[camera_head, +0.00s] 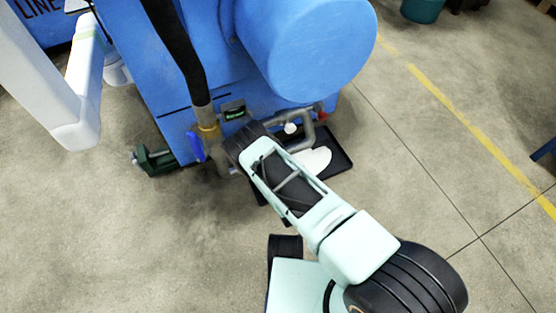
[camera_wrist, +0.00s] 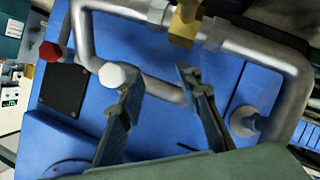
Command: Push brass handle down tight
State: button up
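In the wrist view a brass-coloured block (camera_wrist: 184,22), seemingly the brass handle or its valve, sits on the grey pipe at the top edge, partly cut off. In the head view a small brass fitting (camera_head: 207,127) shows at the lower end of the hose. My gripper's fingers are hidden there behind my wrist.
A white knob (camera_wrist: 112,75) is close to the left finger, and a red knob (camera_wrist: 50,51) is further left. Grey pipe (camera_wrist: 285,75) loops in front of the blue machine (camera_head: 305,45). A blue lever (camera_head: 194,147) and a black tray (camera_head: 338,160) are near my wrist. Open floor lies right.

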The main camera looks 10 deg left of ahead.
jog(key=shift+d, duration=0.3)
jog(key=c, duration=0.5)
jog(key=d+m+g+p, duration=0.1)
jog(key=d, duration=0.1)
jog(key=s+d+m+g+p, duration=0.1)
jog(key=m+g+p, duration=0.1)
jog(key=shift+s+d+f+g, duration=0.1)
jog(key=shift+s+d+g, duration=0.1)
jog(key=shift+d+g, duration=0.15)
grip_shut()
jog(key=s+d+r+m+g+y+p, duration=0.2)
jog(key=s+r+g+p, duration=0.15)
jog(key=r, duration=0.25)
jog(key=shift+s+d+f+b+x, duration=0.3)
jog(key=shift+b+x, duration=0.8)
jog(key=shift+x, duration=1)
jog(key=shift+s+d+f+b+x, duration=0.1)
jog(key=shift+s+f+b+x, duration=0.25)
jog(key=shift+b+x, duration=1.25)
jog(key=shift+s+d+f+b+x, duration=0.3)
jog(key=shift+b+x, duration=0.25)
jog(key=shift+x, duration=2.1)
